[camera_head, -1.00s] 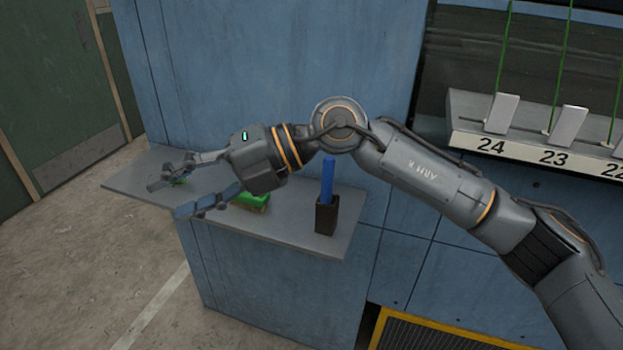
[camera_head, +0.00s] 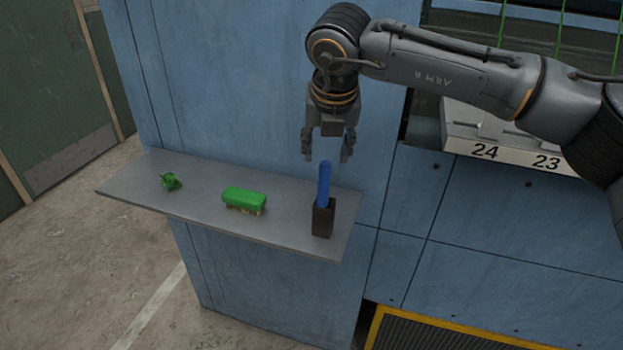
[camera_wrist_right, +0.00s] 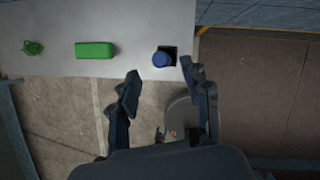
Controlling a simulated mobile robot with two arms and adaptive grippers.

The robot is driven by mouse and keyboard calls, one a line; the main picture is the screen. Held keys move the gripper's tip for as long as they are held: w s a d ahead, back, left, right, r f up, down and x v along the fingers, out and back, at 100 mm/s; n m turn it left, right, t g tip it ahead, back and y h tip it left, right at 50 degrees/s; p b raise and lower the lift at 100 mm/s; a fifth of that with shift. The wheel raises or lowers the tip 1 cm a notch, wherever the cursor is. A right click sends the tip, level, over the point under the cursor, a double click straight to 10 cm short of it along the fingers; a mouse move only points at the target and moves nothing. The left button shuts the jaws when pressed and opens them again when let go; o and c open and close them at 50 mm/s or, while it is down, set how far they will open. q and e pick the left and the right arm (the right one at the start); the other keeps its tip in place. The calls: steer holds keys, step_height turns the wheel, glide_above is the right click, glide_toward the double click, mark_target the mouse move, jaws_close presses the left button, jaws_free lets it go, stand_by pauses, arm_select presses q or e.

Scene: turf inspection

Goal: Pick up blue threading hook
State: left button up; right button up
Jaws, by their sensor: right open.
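The blue threading hook (camera_head: 324,183) shows as a blue upright handle standing in a small dark holder (camera_head: 323,218) near the right end of a grey shelf (camera_head: 280,232). Its lower part is hidden inside the holder. My right gripper (camera_head: 328,158) is open and empty, pointing down just above and behind the top of the handle. My left gripper is not in view.
A green-topped brush (camera_head: 244,198) and a small green object (camera_head: 170,181) lie on the shelf to the left. A blue wall (camera_head: 250,90) stands behind the shelf. A numbered ledge (camera_head: 510,152) is at the right, partly behind my arm.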

mark_target(325, 165)
steer(key=shift+w+f, duration=0.2)
steer(key=shift+f, duration=0.4)
steer(key=shift+f+p, duration=0.3)
steer(key=shift+p, duration=0.15)
steer(key=p+x, duration=0.2)
steer(key=x, duration=0.1)
steer(key=shift+w+f, duration=0.1)
steer(key=shift+f, duration=0.2)
steer(key=shift+w+f, duration=0.2)
steer(key=shift+f, duration=0.35)
jaws_close()
